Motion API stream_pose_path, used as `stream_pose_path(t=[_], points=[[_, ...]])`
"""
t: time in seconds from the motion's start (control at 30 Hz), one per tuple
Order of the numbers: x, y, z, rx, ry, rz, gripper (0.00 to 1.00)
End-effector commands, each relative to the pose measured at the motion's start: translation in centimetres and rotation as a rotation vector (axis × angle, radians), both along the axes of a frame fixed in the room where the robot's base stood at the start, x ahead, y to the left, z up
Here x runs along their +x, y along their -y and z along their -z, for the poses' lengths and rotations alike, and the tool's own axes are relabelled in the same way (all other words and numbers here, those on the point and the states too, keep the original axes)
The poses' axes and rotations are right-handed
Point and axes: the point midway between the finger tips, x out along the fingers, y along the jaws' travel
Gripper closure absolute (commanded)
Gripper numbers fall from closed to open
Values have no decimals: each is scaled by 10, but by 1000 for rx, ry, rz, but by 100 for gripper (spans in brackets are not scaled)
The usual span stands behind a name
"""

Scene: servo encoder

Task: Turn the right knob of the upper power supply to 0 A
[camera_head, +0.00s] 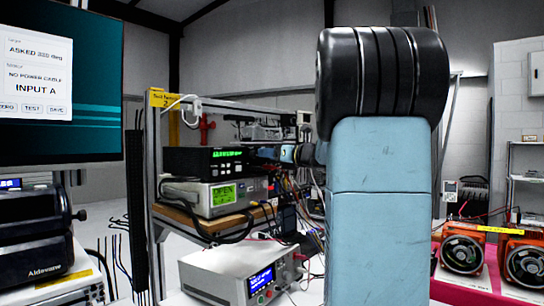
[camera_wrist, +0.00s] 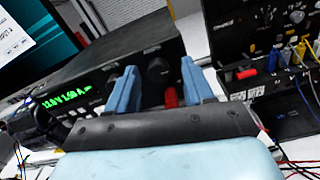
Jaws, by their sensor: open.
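The upper power supply (camera_head: 190,161) is a black box with a green display, on top of a grey unit on the bench shelf. In the wrist view its black front (camera_wrist: 88,75) shows green digits that look like 12.0 V and about 1.50 A, slightly blurred. Its right knob (camera_wrist: 158,75) is a dark round knob between my two blue fingers. Another dark knob is partly hidden by the left finger. My gripper (camera_wrist: 158,66) is open, one finger on each side of the right knob. I cannot tell whether either finger touches it.
A red terminal (camera_wrist: 170,97) sits just below the right knob, between the fingers. A black instrument with cables (camera_wrist: 262,45) stands close on the right. The grey unit with a green OPEN display (camera_head: 222,194) is below. A monitor (camera_head: 60,80) stands at the left.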

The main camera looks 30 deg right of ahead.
Motion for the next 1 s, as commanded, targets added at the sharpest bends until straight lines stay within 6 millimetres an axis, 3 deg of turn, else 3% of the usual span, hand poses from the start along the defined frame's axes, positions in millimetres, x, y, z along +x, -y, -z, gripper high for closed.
stream_pose_path(t=[0.17,0.7,1.0], points=[[0,0,0,0,0,0,48],[0,0,0,0,-1,0,99],[0,2,0,-21,7,3,100]])
